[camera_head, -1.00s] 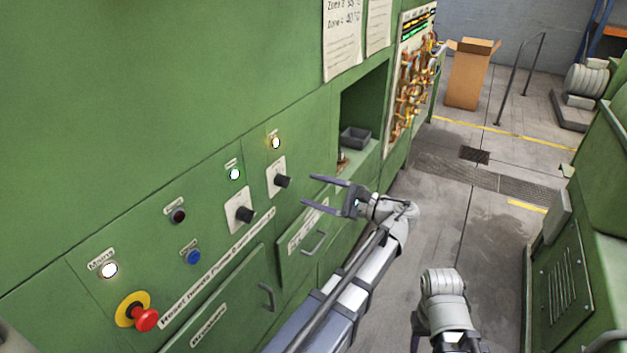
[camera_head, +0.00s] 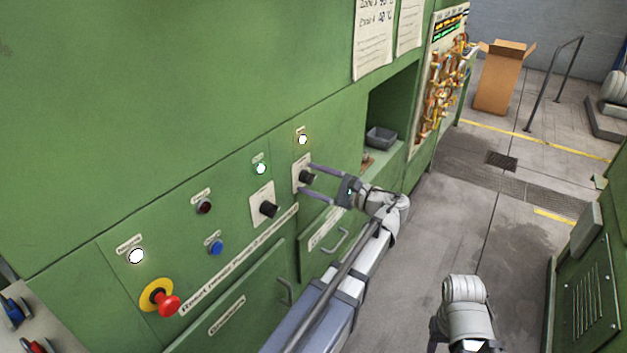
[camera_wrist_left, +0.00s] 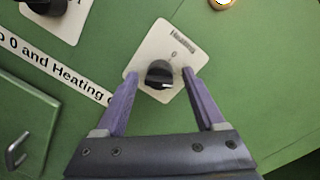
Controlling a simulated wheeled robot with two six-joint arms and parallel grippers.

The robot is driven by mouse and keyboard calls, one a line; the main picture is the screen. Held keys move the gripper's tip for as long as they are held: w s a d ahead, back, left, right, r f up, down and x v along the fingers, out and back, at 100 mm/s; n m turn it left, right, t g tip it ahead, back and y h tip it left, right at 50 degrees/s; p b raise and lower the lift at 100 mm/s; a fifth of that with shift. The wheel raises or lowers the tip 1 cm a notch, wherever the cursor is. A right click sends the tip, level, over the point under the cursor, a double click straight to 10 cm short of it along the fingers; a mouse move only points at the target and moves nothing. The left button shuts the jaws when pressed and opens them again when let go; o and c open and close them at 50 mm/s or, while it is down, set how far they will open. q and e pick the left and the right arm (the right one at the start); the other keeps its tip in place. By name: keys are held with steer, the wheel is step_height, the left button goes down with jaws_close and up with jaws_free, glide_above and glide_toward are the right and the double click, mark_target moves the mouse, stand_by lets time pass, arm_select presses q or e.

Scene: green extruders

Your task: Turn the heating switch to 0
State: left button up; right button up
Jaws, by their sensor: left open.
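The heating switch is a black rotary knob (camera_head: 305,177) on a pale square plate (camera_head: 301,162) at the right end of the green control panel. In the left wrist view the same knob (camera_wrist_left: 159,75) shows on its plate labelled "Heating" (camera_wrist_left: 182,36), with a 0 mark above the knob. My left gripper (camera_head: 314,181) is open, with its two purple-grey fingers on either side of the knob. In the left wrist view the fingers (camera_wrist_left: 160,85) show a gap to the knob on both sides. Part of my right arm shows at the bottom, but its fingers cannot be made out.
A second black knob (camera_head: 268,209) sits to the left on its own plate. A red emergency button (camera_head: 168,305), a blue button (camera_head: 215,248) and lit lamps are on the panel. A drawer handle (camera_head: 337,241) sticks out below. Open floor lies to the right.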

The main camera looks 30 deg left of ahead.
arm_select(q)
jaws_close()
stand_by(0.5)
steer(key=shift+n, duration=0.4)
steer(key=n+p, duration=0.1)
steer(key=n, duration=0.3)
steer(key=shift+r+n, duration=0.15)
steer(key=shift+n, duration=0.25)
steer(key=n, duration=0.6)
steer(key=shift+t+h, duration=0.3)
jaws_free()
